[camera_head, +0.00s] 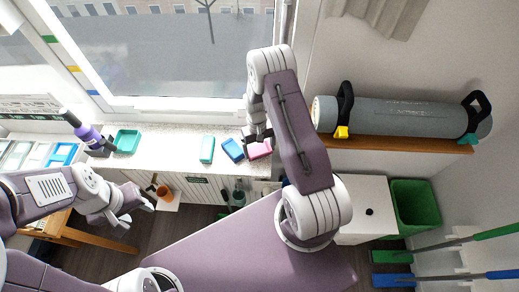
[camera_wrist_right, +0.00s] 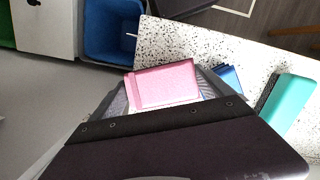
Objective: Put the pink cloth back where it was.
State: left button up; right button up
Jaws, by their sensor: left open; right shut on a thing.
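The pink cloth (camera_head: 259,149) is a folded block at the right end of the speckled counter (camera_head: 180,157) under the window. My right gripper (camera_head: 260,136) is shut on it; the right wrist view shows the pink cloth (camera_wrist_right: 166,85) between the two fingers. I cannot tell whether it touches the counter or hangs just above it. A blue cloth (camera_head: 232,150) lies close to its left, and a teal cloth (camera_head: 207,149) lies further left. My left gripper (camera_head: 132,205) is open and empty, low at the left, away from the cloths.
A green tray (camera_head: 127,141) and a purple bottle (camera_head: 85,133) stand on the counter's left part. A grey cylinder (camera_head: 395,117) lies on a wooden ledge at the right. A green bin (camera_head: 414,205) stands below it. The counter between tray and teal cloth is clear.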

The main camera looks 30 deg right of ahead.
jog(key=shift+s+f, duration=0.1)
jog(key=shift+f+b, duration=0.3)
jog(key=shift+b, duration=0.05)
jog(key=o, duration=1.1)
jog(key=shift+r, duration=0.15)
notch_tip(320, 180, up, 10)
jog(key=p, duration=0.7)
jog(key=shift+p, duration=0.4)
